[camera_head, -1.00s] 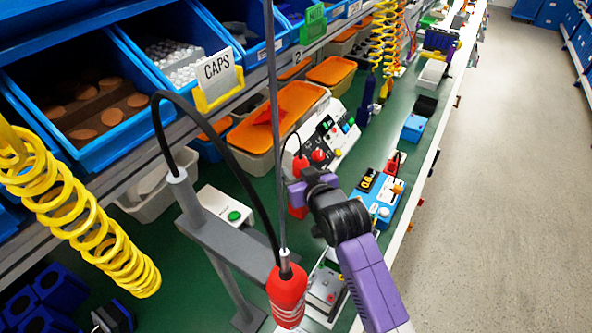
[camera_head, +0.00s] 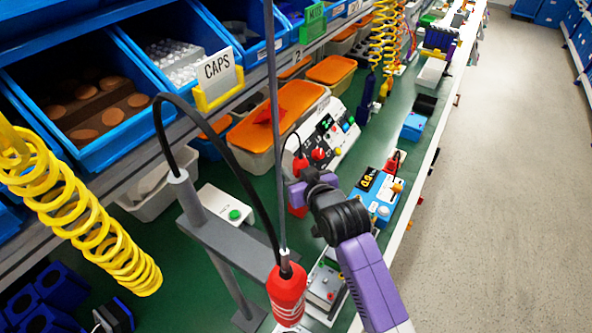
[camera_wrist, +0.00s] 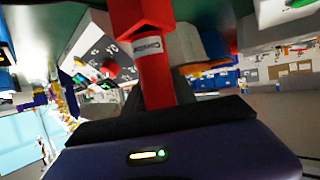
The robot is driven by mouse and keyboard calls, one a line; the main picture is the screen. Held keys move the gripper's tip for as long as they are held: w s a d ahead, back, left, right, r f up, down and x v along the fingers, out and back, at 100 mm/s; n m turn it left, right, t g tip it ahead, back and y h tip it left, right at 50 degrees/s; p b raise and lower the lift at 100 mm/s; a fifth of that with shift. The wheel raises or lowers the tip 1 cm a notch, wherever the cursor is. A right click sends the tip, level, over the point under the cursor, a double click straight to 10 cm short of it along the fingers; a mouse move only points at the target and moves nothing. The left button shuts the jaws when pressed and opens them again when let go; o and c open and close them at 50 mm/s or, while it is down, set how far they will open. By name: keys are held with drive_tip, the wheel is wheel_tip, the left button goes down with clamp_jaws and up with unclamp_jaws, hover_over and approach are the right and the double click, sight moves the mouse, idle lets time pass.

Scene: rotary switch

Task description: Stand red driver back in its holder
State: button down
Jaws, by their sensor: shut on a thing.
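My gripper (camera_head: 299,188), at the end of the purple and black arm, is shut on a red driver (camera_head: 297,208) above the green bench. Only parts of the driver show beside the gripper in the head view. In the wrist view the red driver (camera_wrist: 152,72) runs up from the gripper's dark front edge to the top of the picture and bears a pale label. I cannot make out its holder for certain in either view. Another red tool (camera_head: 287,292) hangs on a black cable in the near foreground, apart from my gripper.
A grey stand (camera_head: 225,242) and a thin upright rod are left of the arm. A white button box (camera_head: 224,206), a control panel (camera_head: 328,140) and a blue device (camera_head: 377,196) surround the gripper. A yellow coil (camera_head: 85,215) hangs at left. The aisle floor at right is clear.

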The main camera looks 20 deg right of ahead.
drive_tip(key=shift+f, duration=0.15)
idle(0.4)
drive_tip(key=c, duration=0.9)
unclamp_jaws()
drive_tip(key=shift+f, duration=0.15)
drive_tip(key=shift+s, duration=0.1)
drive_tip(key=v, duration=0.7)
drive_tip(key=shift+s+r, duration=0.25)
drive_tip(key=shift+r, duration=0.05)
